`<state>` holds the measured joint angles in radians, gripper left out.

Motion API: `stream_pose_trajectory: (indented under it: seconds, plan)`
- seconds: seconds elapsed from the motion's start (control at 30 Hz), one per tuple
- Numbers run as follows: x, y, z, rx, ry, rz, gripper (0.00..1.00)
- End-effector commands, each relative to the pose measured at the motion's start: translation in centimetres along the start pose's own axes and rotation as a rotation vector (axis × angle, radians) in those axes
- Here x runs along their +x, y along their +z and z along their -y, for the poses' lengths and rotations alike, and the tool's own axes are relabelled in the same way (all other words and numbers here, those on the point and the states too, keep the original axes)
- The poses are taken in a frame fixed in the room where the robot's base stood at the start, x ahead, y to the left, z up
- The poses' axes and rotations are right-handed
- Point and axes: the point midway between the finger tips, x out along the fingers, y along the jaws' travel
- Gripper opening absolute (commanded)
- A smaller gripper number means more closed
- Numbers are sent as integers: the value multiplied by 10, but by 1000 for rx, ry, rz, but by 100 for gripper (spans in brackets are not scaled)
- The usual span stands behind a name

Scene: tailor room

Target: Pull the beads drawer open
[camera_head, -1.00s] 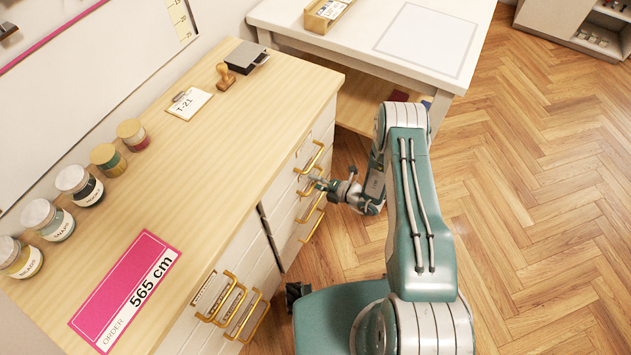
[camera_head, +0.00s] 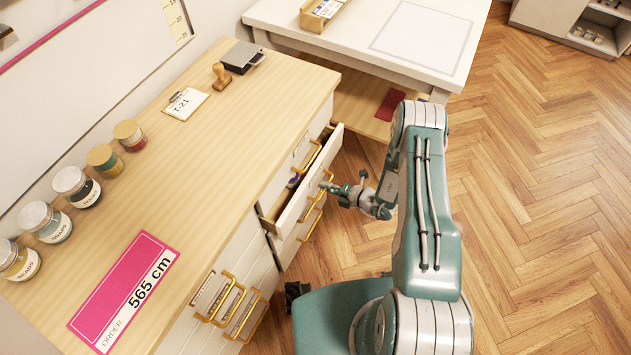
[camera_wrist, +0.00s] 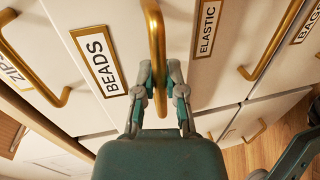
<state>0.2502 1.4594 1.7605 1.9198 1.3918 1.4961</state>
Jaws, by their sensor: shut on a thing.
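The beads drawer (camera_head: 306,187) sticks partway out of the cabinet in the head view, just below the top drawer. Its "BEADS" label (camera_wrist: 97,60) and gold bar handle (camera_wrist: 154,30) show in the wrist view. My gripper (camera_wrist: 160,75) is shut on this handle, one finger on each side of the bar. In the head view my gripper (camera_head: 328,187) is at the drawer's front. Something purple (camera_head: 293,181) shows inside the drawer; the rest of its contents are hidden or too small to tell.
The zips drawer's handle (camera_wrist: 35,80) and the elastic drawer's handle (camera_wrist: 272,45) lie on either side in the wrist view. Jars, an order card (camera_head: 125,290) and a stamp (camera_head: 221,76) stand on the cabinet top (camera_head: 215,165). The wooden floor (camera_head: 530,190) at right is clear.

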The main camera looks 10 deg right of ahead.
Motion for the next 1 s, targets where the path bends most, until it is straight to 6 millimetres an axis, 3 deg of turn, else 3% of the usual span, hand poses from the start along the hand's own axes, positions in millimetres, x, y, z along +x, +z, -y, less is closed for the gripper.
stream_pose_trajectory:
  seconds: [0.6, 0.8, 1.0]
  plan:
    - [-164, -1, 38, 7, -8, 7, 0]
    - [-202, -2, 46, 6, -9, 4, 0]
    - [-225, -2, 51, 6, -8, 1, 0]
